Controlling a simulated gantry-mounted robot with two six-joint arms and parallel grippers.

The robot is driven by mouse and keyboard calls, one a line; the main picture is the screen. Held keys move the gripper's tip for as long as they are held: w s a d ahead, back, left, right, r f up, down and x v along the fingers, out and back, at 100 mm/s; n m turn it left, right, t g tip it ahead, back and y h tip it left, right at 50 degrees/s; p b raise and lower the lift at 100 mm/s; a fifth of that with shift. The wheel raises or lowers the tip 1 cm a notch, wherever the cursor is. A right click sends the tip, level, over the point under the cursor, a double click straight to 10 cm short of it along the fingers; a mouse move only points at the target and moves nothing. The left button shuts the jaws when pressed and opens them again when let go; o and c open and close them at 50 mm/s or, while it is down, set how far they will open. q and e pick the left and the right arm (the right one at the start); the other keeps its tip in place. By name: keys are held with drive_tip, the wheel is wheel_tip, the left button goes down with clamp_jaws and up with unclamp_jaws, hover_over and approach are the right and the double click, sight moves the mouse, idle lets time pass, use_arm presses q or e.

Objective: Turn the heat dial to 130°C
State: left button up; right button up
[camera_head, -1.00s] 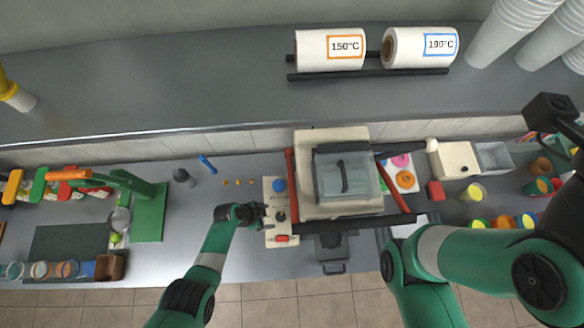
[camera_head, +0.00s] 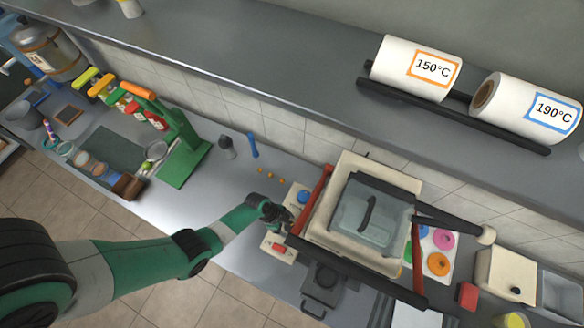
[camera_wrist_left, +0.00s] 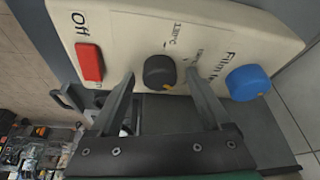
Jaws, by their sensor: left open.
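The heat dial is a black round knob (camera_wrist_left: 159,72) on a cream control panel (camera_wrist_left: 210,35), seen in the left wrist view. Small temperature print, partly readable as 130°C, stands by it. My left gripper (camera_wrist_left: 160,80) is open, with one finger on each side of the dial; I cannot tell whether either touches it. In the head view my left gripper (camera_head: 279,213) is over the panel (camera_head: 270,253) and hides the dial. A red switch (camera_wrist_left: 89,62) marked Off and a blue knob (camera_wrist_left: 248,82) flank the dial. My right gripper is out of view.
The press (camera_head: 342,250) with its clear lid stands right of the panel, its red side bar (camera_head: 315,200) close to my gripper. A green stand (camera_head: 187,160) is to the left. The counter (camera_head: 225,185) between is mostly clear.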

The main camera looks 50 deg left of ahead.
use_arm(q)
drive_tip(key=shift+c, duration=0.3)
clamp_jaws()
